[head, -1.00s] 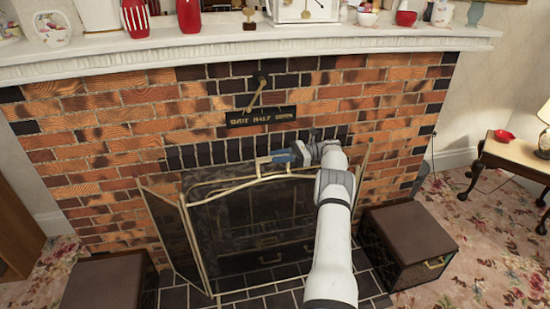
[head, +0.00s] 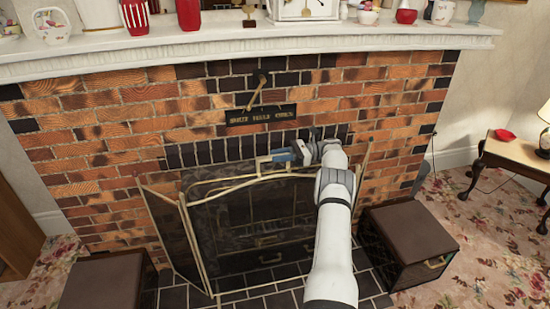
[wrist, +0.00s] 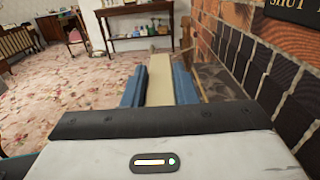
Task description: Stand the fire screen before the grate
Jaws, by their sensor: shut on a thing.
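The fire screen (head: 188,224) is a folding brass-framed mesh screen. In the head view it stands upright on the dark tiled hearth, in front of the dark grate opening (head: 262,212), which shows through the mesh. Its left panel angles outward; its right part is largely hidden behind my arm. My gripper (head: 268,160) is at the screen's top rail, shut on the brass bar there. In the wrist view the blue fingers (wrist: 158,86) stand on either side of a pale brass bar (wrist: 160,82). I cannot tell whether the screen's feet all touch the tiles.
Brown box seats stand at the left (head: 104,281) and right (head: 408,242) of the hearth. The white mantelpiece (head: 250,45) with vases and a clock is above. A small side table (head: 515,160) stands at the far right.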

